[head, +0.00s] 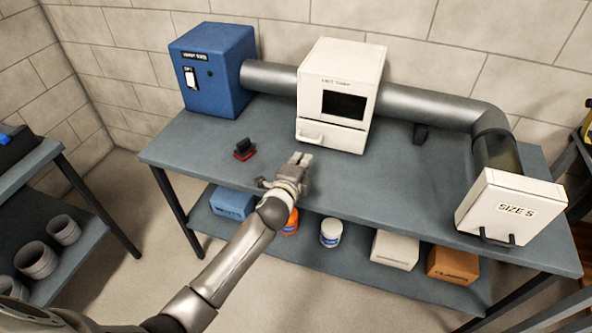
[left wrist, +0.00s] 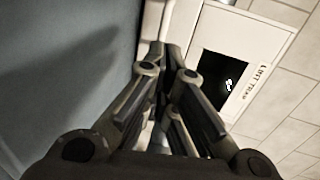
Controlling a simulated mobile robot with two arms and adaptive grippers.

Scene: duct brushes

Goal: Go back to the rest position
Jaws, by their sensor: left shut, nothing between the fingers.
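My left gripper (head: 301,160) is shut and empty. It is over the front part of the grey-blue table (head: 400,185), with the white lint trap box (head: 345,80) just behind and to its right. In the left wrist view its fingers (left wrist: 165,60) are together, with the dark window of the lint trap box (left wrist: 225,80) beyond them. My right gripper is not in view.
A blue box (head: 212,70) with a switch stands at the table's back left. A small black and red brush-like object (head: 244,149) lies left of my gripper. The lower shelf holds several items.

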